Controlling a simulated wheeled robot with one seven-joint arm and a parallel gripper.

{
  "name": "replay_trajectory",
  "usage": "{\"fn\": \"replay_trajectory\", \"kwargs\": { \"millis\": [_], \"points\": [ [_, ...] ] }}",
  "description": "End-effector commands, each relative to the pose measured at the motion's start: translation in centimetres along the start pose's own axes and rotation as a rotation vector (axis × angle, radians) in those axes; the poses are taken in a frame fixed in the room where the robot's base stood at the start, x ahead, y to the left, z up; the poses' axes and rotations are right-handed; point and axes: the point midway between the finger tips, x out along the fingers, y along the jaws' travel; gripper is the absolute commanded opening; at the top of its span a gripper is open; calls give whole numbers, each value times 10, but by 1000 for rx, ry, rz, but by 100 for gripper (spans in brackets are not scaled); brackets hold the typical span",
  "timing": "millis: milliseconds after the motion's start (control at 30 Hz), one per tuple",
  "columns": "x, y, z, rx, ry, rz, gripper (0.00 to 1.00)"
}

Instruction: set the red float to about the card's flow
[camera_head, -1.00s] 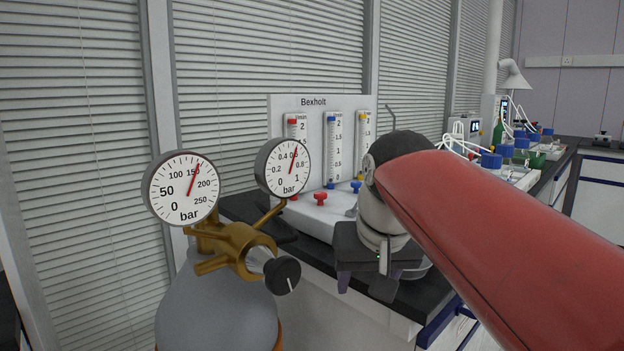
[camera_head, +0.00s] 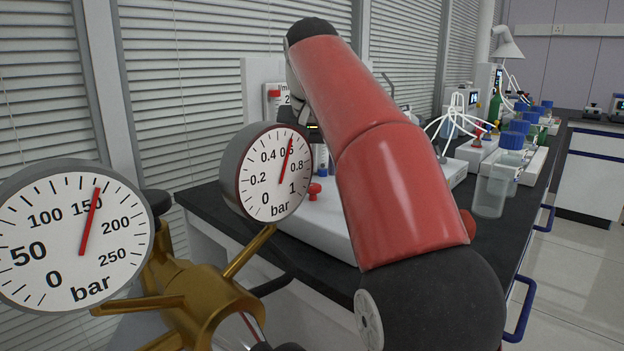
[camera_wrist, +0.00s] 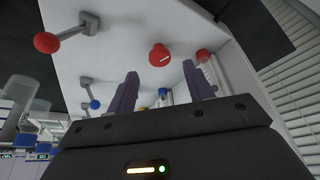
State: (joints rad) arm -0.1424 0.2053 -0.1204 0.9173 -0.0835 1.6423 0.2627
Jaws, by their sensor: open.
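In the head view a red piece (camera_head: 275,93) shows near the top of the left flow tube. I cannot tell whether it is the float or a coloured band. The tube's lower part is hidden by a gauge and my arm. A red knob (camera_head: 315,190) stands on the white base below. In the wrist view a round red knob (camera_wrist: 160,54) with a white line lies beyond my gripper (camera_wrist: 158,88), between its two dark fingers. The fingers are apart and empty, not visibly touching it. In the head view my red arm hides most of the gripper. No readable card shows.
A large bar gauge (camera_head: 75,235) and a smaller one (camera_head: 268,172) sit on a brass regulator (camera_head: 195,295) in front. The wrist view shows a red ball lever (camera_wrist: 47,42) and a blue one (camera_wrist: 95,104). Bottles with blue caps (camera_head: 511,141) stand along the bench at right.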

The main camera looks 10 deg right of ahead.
Motion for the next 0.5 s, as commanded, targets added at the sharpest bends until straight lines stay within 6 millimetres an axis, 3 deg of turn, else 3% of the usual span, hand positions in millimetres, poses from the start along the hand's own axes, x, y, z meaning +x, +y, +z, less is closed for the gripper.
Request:
{"fn": "replay_trajectory", "kwargs": {
  "millis": [33,200,500],
  "points": [
    [14,0,2,0,-3,1,52],
    [34,0,1,0,-2,0,52],
    [42,0,0,0,0,0,52]
  ]
}}
